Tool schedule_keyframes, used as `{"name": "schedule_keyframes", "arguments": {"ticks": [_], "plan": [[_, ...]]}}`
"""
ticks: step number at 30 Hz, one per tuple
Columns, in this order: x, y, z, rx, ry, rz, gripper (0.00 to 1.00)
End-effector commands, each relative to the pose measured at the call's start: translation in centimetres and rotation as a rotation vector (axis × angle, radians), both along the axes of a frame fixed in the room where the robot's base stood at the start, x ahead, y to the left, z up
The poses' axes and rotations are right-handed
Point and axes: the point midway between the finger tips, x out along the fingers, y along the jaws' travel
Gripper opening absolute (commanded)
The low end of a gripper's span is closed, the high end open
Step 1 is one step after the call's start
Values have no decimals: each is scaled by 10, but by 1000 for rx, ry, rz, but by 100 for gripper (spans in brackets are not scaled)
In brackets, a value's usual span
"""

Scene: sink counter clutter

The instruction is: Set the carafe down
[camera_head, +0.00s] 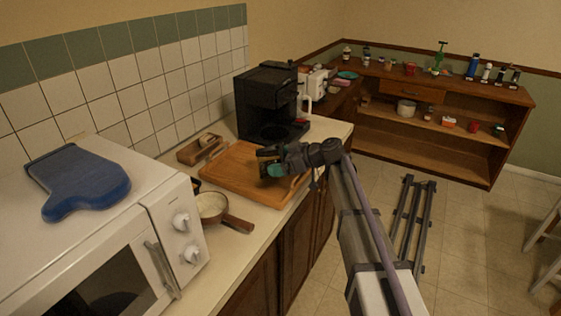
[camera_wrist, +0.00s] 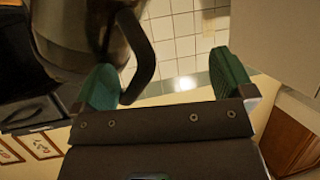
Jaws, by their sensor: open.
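The carafe (camera_wrist: 82,38) is at the upper left of the wrist view, with a dark, shiny body and a black handle (camera_wrist: 143,55). My gripper (camera_wrist: 168,82) is open, with two green fingers spread apart. The handle reaches down between the fingers, close to the left finger and overlapping it in the picture. I cannot tell whether they touch. In the head view my gripper (camera_head: 268,162) is over the wooden board (camera_head: 232,172). The carafe is hard to make out there, and its base and what supports it cannot be seen clearly.
A black coffee maker (camera_head: 268,92) stands behind the board. A small wooden box (camera_head: 201,149) and a brown-handled pan (camera_head: 212,205) are close by. A white microwave (camera_head: 130,230) with a blue oven mitt (camera_head: 82,183) stands at the left. Tiles line the wall.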

Motion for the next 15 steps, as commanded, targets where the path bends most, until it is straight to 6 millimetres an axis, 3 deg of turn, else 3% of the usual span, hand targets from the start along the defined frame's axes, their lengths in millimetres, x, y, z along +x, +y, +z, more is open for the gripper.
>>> {"name": "schedule_keyframes", "arguments": {"ticks": [7,15], "plan": [[-5,-14,9,0,1,-1,100],[-24,-73,37,1,-1,-3,100]]}}
